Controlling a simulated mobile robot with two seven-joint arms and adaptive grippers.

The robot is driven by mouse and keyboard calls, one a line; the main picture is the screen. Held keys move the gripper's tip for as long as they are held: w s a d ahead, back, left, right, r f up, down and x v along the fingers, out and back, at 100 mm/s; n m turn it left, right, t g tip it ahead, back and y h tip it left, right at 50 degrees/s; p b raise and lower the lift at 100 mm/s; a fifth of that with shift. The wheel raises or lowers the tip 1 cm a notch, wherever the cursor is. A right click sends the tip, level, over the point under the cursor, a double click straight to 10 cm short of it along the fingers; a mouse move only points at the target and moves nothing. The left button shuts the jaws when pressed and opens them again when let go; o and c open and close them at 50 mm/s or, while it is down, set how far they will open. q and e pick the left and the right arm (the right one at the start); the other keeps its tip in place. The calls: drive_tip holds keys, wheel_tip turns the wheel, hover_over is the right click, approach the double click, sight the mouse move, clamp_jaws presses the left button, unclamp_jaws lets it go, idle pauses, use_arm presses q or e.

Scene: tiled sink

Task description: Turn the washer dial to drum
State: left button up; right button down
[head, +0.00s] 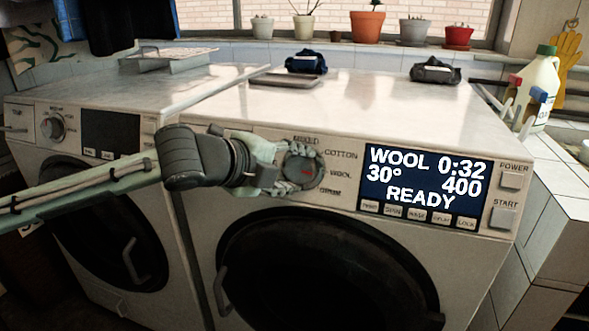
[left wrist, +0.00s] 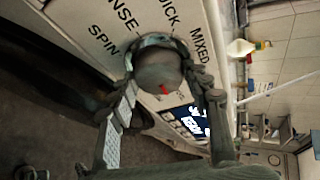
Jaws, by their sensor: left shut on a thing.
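The washer dial (head: 303,171) is a round grey knob on the front panel of the right-hand washer. Its red mark points right, toward the label WOOL. My left gripper (head: 283,169) reaches in from the left and is shut on the dial. In the left wrist view, its fingers lie on either side of the dial (left wrist: 158,69), with the red mark showing at the lower edge. The washer's display (head: 424,185) reads WOOL, 0:32, 30°, 400, READY. COTTON is above WOOL; the label below WOOL is too small to read surely. My right gripper is not in view.
POWER (head: 511,180) and START (head: 503,217) buttons are right of the display. Below is the dark round door (head: 320,275). A second washer (head: 80,135) stands left. Dark folded cloths (head: 435,71), a tray and a detergent bottle (head: 545,80) are above and behind.

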use_arm(q)
drive_tip(key=m+y, duration=0.1)
drive_tip(key=m, duration=0.2)
drive_tip(key=shift+d+r, duration=0.1)
drive_tip(key=shift+r, duration=0.05)
drive_tip(key=m+y, duration=0.2)
drive_tip(key=m, duration=0.1)
drive_tip(key=shift+d, duration=0.1)
drive_tip(key=shift+m, duration=0.4)
drive_tip(key=o, duration=1.2)
drive_tip(key=shift+g, duration=0.3)
drive_tip(key=v, duration=1.2)
drive_tip(key=shift+s, duration=0.1)
drive_tip(key=x, duration=1.2)
